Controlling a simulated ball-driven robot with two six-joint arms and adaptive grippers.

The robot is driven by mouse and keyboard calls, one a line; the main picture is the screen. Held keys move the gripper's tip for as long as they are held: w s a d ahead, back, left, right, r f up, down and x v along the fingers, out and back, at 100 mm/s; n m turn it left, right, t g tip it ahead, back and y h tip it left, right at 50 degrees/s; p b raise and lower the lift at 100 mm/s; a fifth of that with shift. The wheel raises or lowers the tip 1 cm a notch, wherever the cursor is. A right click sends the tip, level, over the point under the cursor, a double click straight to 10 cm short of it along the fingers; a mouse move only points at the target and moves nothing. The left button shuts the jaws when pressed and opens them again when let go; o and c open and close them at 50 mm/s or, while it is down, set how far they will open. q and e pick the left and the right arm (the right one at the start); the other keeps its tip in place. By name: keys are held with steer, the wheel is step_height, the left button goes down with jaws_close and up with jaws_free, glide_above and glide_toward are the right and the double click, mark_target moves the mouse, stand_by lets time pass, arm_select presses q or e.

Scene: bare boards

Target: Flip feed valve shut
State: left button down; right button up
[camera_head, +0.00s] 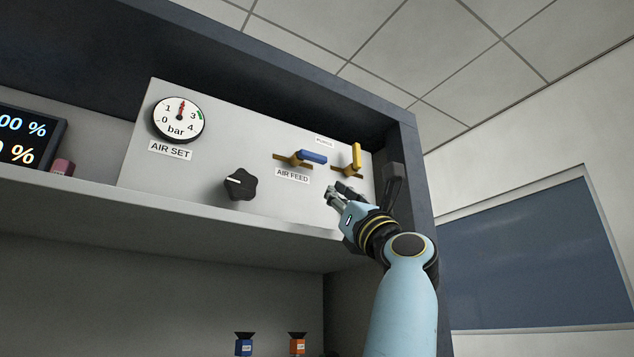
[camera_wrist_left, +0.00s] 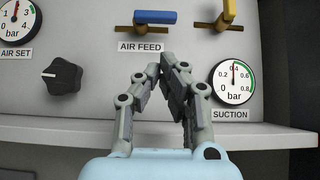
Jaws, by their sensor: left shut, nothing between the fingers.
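The air feed valve has a blue lever (camera_head: 313,156) on a brass pipe, above the label AIR FEED (camera_head: 292,175) on the grey panel. The lever lies sideways, along the pipe; in the left wrist view the blue lever (camera_wrist_left: 156,17) is at the top middle. My left gripper (camera_head: 332,191) is shut and empty, below and right of the lever in the head view. In the left wrist view the closed fingertips (camera_wrist_left: 170,64) appear below the lever, apart from it. My right gripper is in neither view.
A second valve with an upright yellow lever (camera_head: 356,156) is to the right. The panel also carries a gauge (camera_head: 178,119), a black knob (camera_head: 240,184) and a suction gauge (camera_wrist_left: 234,84). A shelf edge (camera_wrist_left: 260,134) runs below, and the cabinet's side post (camera_head: 411,165) stands right.

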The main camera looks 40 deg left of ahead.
mark_target(308, 160)
arm_select(q)
steer(key=shift+s+a, duration=0.1)
steer(key=shift+s, duration=0.05)
steer(key=p+x, duration=0.4)
steer(key=x, duration=0.6)
stand_by(0.4)
steer(key=shift+a, duration=0.1)
